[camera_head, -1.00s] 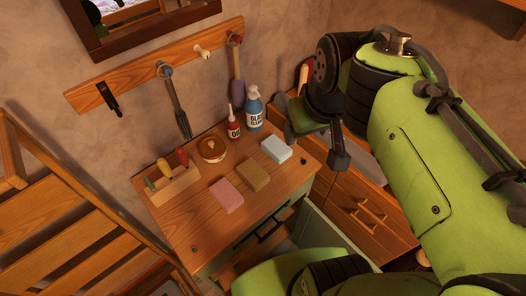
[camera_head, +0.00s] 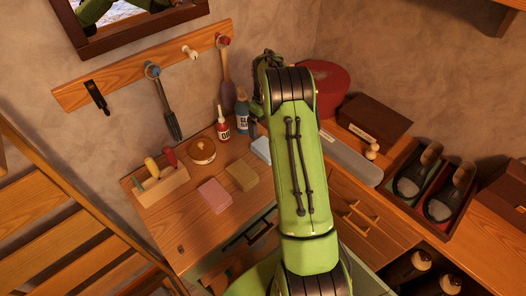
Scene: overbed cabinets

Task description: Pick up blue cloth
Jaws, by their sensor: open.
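The blue cloth (camera_head: 261,149) is a pale blue folded block on the wooden desk top (camera_head: 190,232). It lies to the right of an olive cloth (camera_head: 241,176) and a pink cloth (camera_head: 215,196). My green arm stands just right of the blue cloth and covers its right end. My gripper's fingers are hidden behind the arm; only dark wrist parts show at its far left edge, beyond the blue cloth. No contact between gripper and cloth can be seen.
A red bottle (camera_head: 223,129) and a blue bottle (camera_head: 242,112) stand close behind the cloth. A round wooden item (camera_head: 201,151) and a wooden tool holder (camera_head: 161,186) are left. A lower cabinet with a shoe tray (camera_head: 425,228) is right. A peg rail (camera_head: 140,68) hangs above.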

